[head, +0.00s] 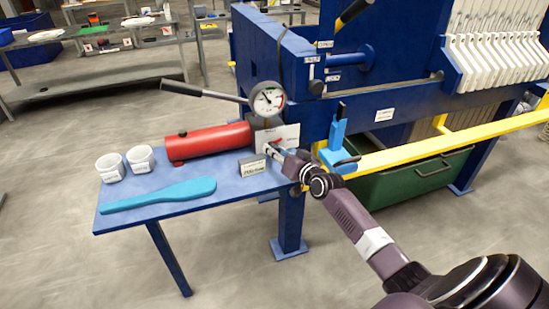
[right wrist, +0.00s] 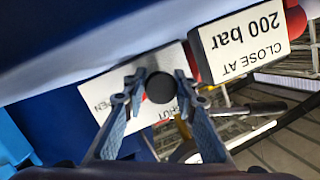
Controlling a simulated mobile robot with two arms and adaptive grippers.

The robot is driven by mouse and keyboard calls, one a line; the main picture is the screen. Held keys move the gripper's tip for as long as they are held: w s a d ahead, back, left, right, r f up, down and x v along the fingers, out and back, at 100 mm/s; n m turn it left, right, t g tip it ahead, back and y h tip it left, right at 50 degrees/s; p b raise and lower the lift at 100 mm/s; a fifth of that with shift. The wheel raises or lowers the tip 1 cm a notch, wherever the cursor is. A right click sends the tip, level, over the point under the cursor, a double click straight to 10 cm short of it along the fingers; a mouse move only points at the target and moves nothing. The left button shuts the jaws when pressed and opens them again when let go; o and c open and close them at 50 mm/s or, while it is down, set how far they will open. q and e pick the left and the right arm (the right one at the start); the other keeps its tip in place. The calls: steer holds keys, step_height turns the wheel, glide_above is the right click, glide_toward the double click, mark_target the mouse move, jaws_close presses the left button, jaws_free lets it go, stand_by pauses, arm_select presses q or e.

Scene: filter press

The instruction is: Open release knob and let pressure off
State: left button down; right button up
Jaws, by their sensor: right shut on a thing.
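The release knob (right wrist: 160,87) shows in the right wrist view as a round black end between my fingertips, in front of a white plate with OPEN and SHUT lettering. My right gripper (right wrist: 148,88) is shut on it, one finger on each side. In the head view my right gripper (head: 273,148) reaches the front of the white plate (head: 290,132) beside the red pump cylinder (head: 212,141); the knob is hard to make out there. The round pressure gauge (head: 267,101) stands above the plate; its reading is too small to tell. My left gripper is not in view.
A blue side table (head: 150,221) carries two white cups (head: 110,167) and a turquoise paddle (head: 160,195). A CLOSE AT 200 bar sign (right wrist: 245,38) is close to my right gripper. A pump lever (head: 200,92), a blue clamp-like part (head: 337,140) and a yellow rail (head: 430,147) are nearby.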

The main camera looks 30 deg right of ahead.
steer(key=shift+m+y+b, duration=0.4)
steer(key=shift+m+b, duration=0.5)
steer(key=shift+b, duration=0.35)
steer(key=shift+t, duration=0.3)
steer(key=o, duration=0.9)
steer(key=shift+s, duration=0.15)
steer(key=s, duration=0.4)
steer(key=s+r, duration=0.1)
steer(key=s, duration=0.6)
steer(key=shift+s+d+r, duration=0.15)
steer(key=shift+s+r, duration=0.15)
steer(key=shift+r, duration=0.1)
